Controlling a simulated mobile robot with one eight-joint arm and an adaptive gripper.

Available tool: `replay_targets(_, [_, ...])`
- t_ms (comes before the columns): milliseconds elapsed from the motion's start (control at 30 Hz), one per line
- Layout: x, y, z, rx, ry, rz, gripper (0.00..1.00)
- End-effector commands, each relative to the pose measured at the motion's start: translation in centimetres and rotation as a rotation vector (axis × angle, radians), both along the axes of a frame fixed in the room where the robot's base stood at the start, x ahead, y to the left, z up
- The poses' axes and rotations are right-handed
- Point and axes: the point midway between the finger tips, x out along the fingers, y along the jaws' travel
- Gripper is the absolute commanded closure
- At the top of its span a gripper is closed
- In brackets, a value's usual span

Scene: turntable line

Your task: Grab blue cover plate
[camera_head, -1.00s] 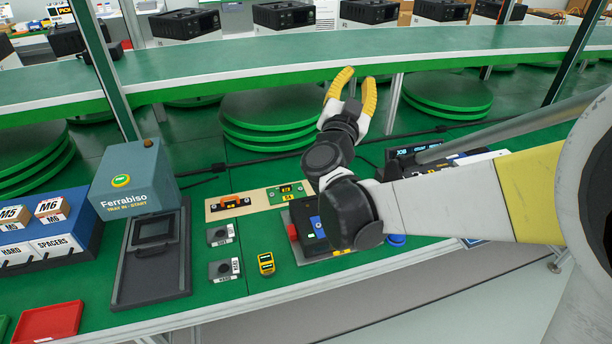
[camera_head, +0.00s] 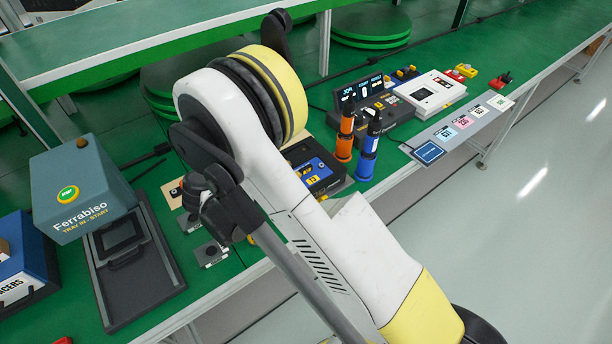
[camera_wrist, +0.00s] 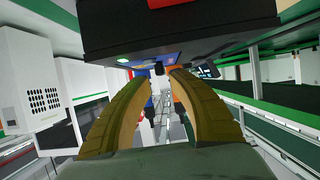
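A black tray with a blue plate-like face (camera_head: 312,173) marked in yellow lies on the green bench, partly hidden behind my arm. It may be the blue cover plate, but I cannot tell for sure. My gripper is hidden in the head view. In the wrist view my gripper (camera_wrist: 158,76) shows two curved yellow fingers, spread apart with nothing clearly held between them. A large dark block (camera_wrist: 180,28) fills the top of that view, with a blue-violet patch (camera_wrist: 153,58) below it, beyond the fingertips.
An orange bottle (camera_head: 344,140) and a blue bottle (camera_head: 370,148) stand right of the tray. A display unit (camera_head: 372,100), a white panel (camera_head: 430,92) and a card strip (camera_head: 465,128) lie further right. The Ferrabiso box (camera_head: 82,188) stands left.

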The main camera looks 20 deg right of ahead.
Motion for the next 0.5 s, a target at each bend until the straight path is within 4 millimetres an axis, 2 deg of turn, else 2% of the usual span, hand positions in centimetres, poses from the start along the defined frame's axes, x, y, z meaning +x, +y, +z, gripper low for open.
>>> replay_targets(167, [0.4,-1.4,-0.6,-0.001,-0.002,-0.002,0.77])
replay_targets(400, [1.4,-4.7,-1.9,-0.001,-0.002,-0.002,0.77])
replay_targets(500, [1.6,-5.2,-2.0,0.0,-0.002,0.0,0.77])
